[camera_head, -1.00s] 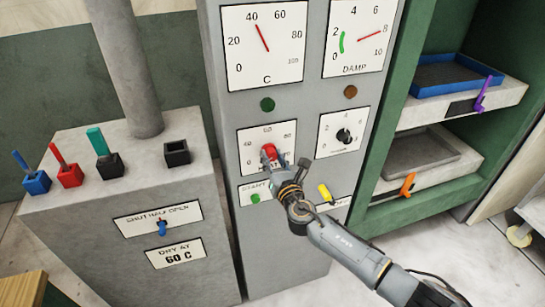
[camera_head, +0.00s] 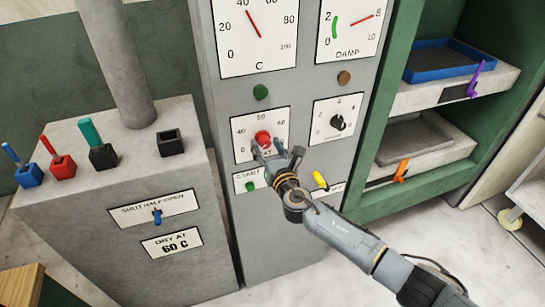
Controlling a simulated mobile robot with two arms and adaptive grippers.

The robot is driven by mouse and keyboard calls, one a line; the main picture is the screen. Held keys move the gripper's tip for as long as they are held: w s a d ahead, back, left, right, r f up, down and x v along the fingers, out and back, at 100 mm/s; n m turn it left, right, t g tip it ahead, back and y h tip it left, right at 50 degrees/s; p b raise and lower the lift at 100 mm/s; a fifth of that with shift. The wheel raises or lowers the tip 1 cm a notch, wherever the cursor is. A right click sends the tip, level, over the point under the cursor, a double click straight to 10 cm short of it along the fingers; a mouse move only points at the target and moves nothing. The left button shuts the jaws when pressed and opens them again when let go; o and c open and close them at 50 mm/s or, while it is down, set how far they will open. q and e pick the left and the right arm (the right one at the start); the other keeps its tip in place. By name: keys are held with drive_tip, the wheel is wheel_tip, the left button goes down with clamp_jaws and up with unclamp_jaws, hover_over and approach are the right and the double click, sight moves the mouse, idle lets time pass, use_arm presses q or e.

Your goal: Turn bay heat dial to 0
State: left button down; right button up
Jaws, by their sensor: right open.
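The red heat dial (camera_head: 263,138) sits on a white plate (camera_head: 246,126) on the front of the grey cabinet. My right gripper (camera_head: 270,150) is open just below and in front of the dial. Its fingers hide the dial's lower part, and I cannot tell whether they touch it. The dial's exact setting is hard to read. My left gripper is not in view.
A black dial (camera_head: 338,123) sits to the right of the red one. Below are a green button (camera_head: 250,187) and a yellow switch (camera_head: 320,180). Gauges marked C (camera_head: 256,35) and DAMP (camera_head: 347,28) are above. A lever console (camera_head: 120,185) stands left; shelves with trays (camera_head: 445,62) stand right.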

drive_tip(key=v, duration=1.1)
drive_tip(key=shift+s, duration=0.3)
drive_tip(key=shift+d+f, duration=0.1)
drive_tip(key=shift+f, duration=0.05)
